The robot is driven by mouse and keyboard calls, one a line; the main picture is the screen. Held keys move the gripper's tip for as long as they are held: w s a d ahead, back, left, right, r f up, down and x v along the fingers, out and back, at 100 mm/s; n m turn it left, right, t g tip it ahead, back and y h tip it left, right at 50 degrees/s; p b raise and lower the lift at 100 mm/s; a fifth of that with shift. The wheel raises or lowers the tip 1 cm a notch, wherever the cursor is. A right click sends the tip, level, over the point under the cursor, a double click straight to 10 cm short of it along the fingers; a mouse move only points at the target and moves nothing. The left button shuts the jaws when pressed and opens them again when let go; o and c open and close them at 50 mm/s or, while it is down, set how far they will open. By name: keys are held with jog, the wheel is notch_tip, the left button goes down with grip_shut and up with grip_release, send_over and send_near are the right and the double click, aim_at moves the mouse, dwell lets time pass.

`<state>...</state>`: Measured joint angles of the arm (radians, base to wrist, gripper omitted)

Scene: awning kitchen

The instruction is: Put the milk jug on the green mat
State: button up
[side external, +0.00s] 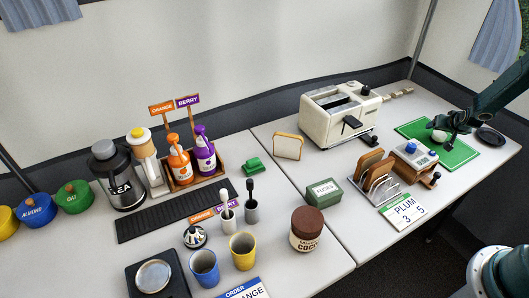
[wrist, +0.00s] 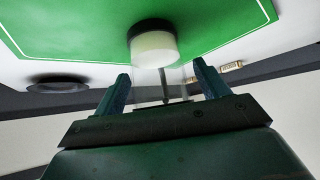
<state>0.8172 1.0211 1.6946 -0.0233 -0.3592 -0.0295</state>
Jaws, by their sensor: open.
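The milk jug (side external: 439,136) is small and pale in the side view, at the left part of the green mat (side external: 462,154). In the wrist view the jug (wrist: 154,48) shows a dark base, cream milk and a clear glass wall. Its base appears to rest on the mat (wrist: 60,35), though exact contact is hard to tell. My gripper (side external: 456,122) is over the mat beside the jug. In the wrist view my gripper (wrist: 161,72) is open, with one finger on each side of the jug's clear part and visible gaps.
A black round dish (side external: 490,136) lies at the mat's right edge. A white toaster (side external: 338,112) stands to the left. A blue-topped device (side external: 414,155), a toast rack (side external: 379,183) and a PLUM sign (side external: 404,211) stand in front of the mat.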

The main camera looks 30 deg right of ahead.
jog(key=shift+r, duration=0.15)
jog(key=v, duration=1.2)
dwell(0.6)
jog(key=a+r+n+y, duration=0.4)
jog(key=a+r, duration=1.5)
jog(key=a, duration=0.3)
jog(key=s+a+r+n+y, duration=0.1)
jog(key=s+a+r+n, duration=0.1)
jog(key=s+a, duration=0.6)
jog(key=s+a+r+n+y, duration=0.1)
jog(key=s+a+r+n, duration=0.2)
jog(key=s+a, duration=0.6)
jog(key=shift+s+r+g, duration=0.25)
jog(key=shift+s+g, duration=0.15)
jog(key=shift+s, duration=0.85)
